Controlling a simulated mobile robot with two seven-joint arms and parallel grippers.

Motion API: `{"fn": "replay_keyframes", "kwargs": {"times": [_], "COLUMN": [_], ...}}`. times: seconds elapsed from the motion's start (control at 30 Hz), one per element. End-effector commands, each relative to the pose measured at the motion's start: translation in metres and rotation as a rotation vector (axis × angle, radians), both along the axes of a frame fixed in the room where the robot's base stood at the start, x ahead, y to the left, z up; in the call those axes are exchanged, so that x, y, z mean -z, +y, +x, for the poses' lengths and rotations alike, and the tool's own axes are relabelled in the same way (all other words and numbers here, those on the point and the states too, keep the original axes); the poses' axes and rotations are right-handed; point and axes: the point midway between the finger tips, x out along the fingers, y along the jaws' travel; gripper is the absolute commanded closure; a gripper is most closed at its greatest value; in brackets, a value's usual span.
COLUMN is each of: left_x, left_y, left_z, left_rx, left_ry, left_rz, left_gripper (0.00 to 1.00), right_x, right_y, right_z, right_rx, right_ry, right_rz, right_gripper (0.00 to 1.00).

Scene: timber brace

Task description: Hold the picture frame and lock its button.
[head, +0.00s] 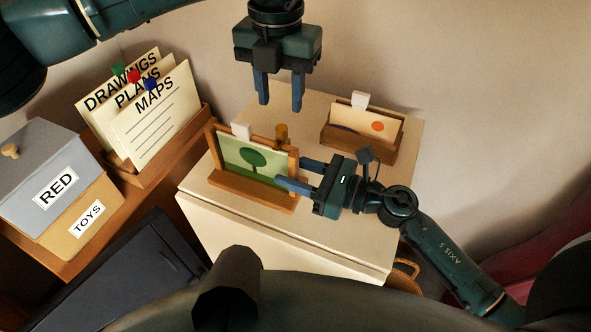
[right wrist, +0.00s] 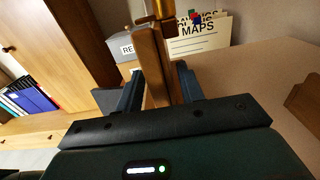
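The picture frame (head: 242,184) is a wooden stand holding a green tree picture, upright on the pale cabinet top, with a white tab on its upper edge. A brass-coloured button (head: 282,133) stands at its upper right corner; it shows partly at the top of the right wrist view (right wrist: 162,8). My right gripper (head: 292,172) is open, with one finger in front of the frame's right side and one behind it. The wooden edge (right wrist: 156,70) stands between these fingers in the right wrist view. My left gripper (head: 280,104) is open and empty, pointing down above the button.
A second wooden holder (head: 345,140) with a card stands at the cabinet's back right. The cabinet top (head: 330,235) is bare at the front right.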

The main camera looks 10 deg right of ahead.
Motion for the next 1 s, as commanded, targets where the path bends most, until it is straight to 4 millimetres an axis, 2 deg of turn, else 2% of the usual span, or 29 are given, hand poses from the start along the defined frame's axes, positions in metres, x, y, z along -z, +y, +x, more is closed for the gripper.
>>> {"fn": "replay_keyframes", "kwargs": {"times": [0.13,0.47,0.57,0.83,1.0], "left_x": [0.000,0.000,0.000,0.000,0.000], "left_y": [0.000,0.000,0.000,0.000,0.000], "left_z": [0.000,0.000,0.000,0.000,0.000], "left_rx": [0.000,0.000,0.000,0.000,0.000], "left_ry": [0.000,0.000,0.000,0.000,0.000], "left_rz": [0.000,0.000,0.000,0.000,0.000], "left_gripper": [0.60,0.60,0.60,0.60,0.60], "right_x": [0.000,0.001,0.001,0.001,0.001], "right_y": [0.000,-0.007,-0.020,-0.068,-0.090], "right_z": [0.000,-0.005,-0.013,-0.045,-0.060], "right_rx": [0.000,0.001,0.001,0.002,0.001], "right_ry": [0.000,0.001,0.003,0.004,0.004], "right_rz": [0.000,-0.002,-0.003,-0.002,0.000], "right_gripper": [0.51,0.51,0.51,0.51,0.51]}}
